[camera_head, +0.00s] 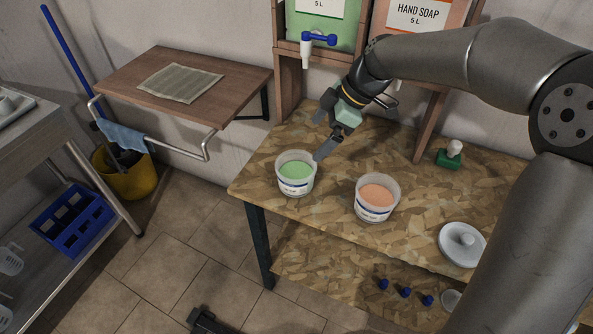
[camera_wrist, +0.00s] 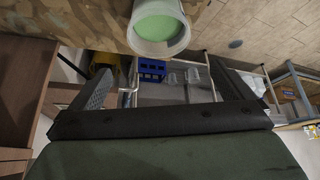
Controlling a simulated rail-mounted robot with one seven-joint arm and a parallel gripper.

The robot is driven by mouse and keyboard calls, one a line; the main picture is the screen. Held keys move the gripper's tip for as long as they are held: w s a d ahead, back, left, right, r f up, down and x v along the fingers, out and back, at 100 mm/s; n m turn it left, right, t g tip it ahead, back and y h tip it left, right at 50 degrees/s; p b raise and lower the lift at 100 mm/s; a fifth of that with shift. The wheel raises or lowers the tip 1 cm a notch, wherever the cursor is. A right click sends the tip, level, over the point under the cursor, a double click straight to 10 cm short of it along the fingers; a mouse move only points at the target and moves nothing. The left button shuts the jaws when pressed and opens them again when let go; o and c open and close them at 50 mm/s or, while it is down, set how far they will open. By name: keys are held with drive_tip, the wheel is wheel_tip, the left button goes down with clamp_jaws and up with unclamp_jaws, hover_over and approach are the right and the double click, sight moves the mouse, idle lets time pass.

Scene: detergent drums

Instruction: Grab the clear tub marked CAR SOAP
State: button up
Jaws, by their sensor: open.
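Two clear tubs stand upright on the chipboard table (camera_head: 335,238). One tub (camera_head: 296,186) with green contents is at the table's left side; the other tub (camera_head: 373,209) has orange contents and stands to its right. Both carry a white and blue label, too small to read surely. My gripper (camera_head: 318,138) is open and empty, just above and behind the green tub, at its upper right in the head view. In the wrist view the green tub (camera_wrist: 158,44) shows at the top centre, beyond the spread fingers (camera_wrist: 165,70) and apart from them.
A green drum (camera_head: 318,22) with a blue tap and an orange HAND SOAP drum (camera_head: 418,20) stand on a wooden rack behind. A green stamp-like object (camera_head: 449,157) and a white lid (camera_head: 463,243) are to the right. A wooden wall shelf (camera_head: 210,95) is at left.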

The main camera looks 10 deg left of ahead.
hover_over(292, 169)
drive_tip(key=s+d, duration=0.3)
drive_tip(key=s, duration=0.1)
wheel_tip(292, 169, down, 8)
drive_tip(key=shift+w+d+f+p+x, duration=0.15)
drive_tip(key=shift+p+x, duration=0.15)
drive_tip(key=shift+x, duration=0.95)
drive_tip(key=shift+w+d+f+p+x, duration=0.15)
drive_tip(key=shift+p+x, duration=0.15)
drive_tip(key=shift+x, duration=0.9)
drive_tip(key=shift+r, duration=0.15)
drive_tip(key=c, duration=0.9)
